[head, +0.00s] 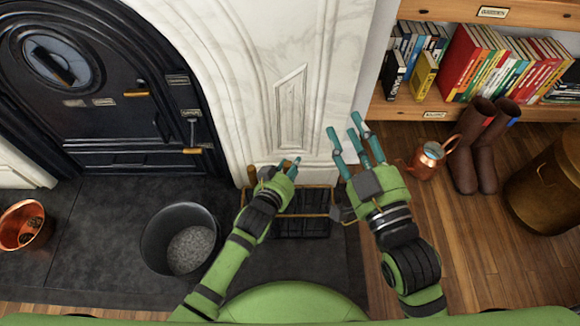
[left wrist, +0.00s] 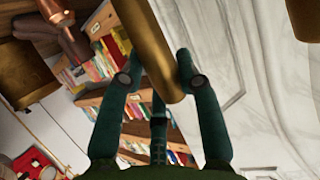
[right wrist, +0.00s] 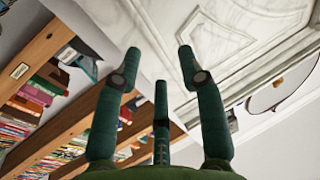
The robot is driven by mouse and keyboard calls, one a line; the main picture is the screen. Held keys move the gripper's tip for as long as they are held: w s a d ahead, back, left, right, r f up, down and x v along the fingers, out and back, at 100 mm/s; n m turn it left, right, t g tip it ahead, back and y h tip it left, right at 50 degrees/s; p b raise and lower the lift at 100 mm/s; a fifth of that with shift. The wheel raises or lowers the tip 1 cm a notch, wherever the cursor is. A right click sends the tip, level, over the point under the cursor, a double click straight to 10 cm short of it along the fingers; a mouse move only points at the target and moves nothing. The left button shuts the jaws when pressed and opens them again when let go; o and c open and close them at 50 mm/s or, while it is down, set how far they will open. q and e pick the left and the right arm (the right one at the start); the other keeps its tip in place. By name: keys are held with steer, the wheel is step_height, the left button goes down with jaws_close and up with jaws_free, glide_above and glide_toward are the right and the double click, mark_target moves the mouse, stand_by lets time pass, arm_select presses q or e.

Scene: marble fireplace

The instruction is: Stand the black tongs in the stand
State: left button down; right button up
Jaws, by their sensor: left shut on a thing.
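My left gripper (head: 287,168) is at the near foot of the white surround, over the far side of a low black rack with brass-coloured rails (head: 315,226), which looks like the stand. In the left wrist view its fingers are closed on a thick brass-coloured cylinder (left wrist: 150,45), which looks like a handle. Whether this belongs to the black tongs I cannot tell; their black part is hidden. My right gripper (head: 345,125) is open and empty, right of the rack and higher in the picture. Its spread fingers also show in the right wrist view (right wrist: 158,60).
A dark bucket of grey ash (head: 150,240) stands left of the rack on the slate hearth. A copper pot (head: 20,225) is far left. A copper jug (head: 425,165), brown boots (head: 463,170), a brass bin (head: 545,180) and a bookshelf (head: 470,115) are right.

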arm_select(q)
steer(key=shift+f, duration=0.25)
steer(key=shift+f+b, duration=0.3)
steer(key=shift+b, duration=0.1)
arm_select(e)
steer(key=shift+s+a+r+n+t+y, duration=0.2)
steer(key=shift+s+r+t+y, duration=0.2)
steer(key=shift+r, duration=0.5)
steer(key=shift+s+a+r+n+t+y, duration=0.2)
steer(key=shift+r+t, duration=0.25)
steer(key=shift+r, duration=0.4)
steer(key=shift+s+a+r+t+y, duration=0.25)
steer(key=shift+r+t+y, duration=0.2)
steer(key=shift+r, duration=0.45)
arm_select(q)
steer(key=c, duration=0.8)
jaws_free()
steer(key=shift+f, duration=0.2)
steer(key=v, duration=1.2)
steer(key=shift+r, duration=0.25)
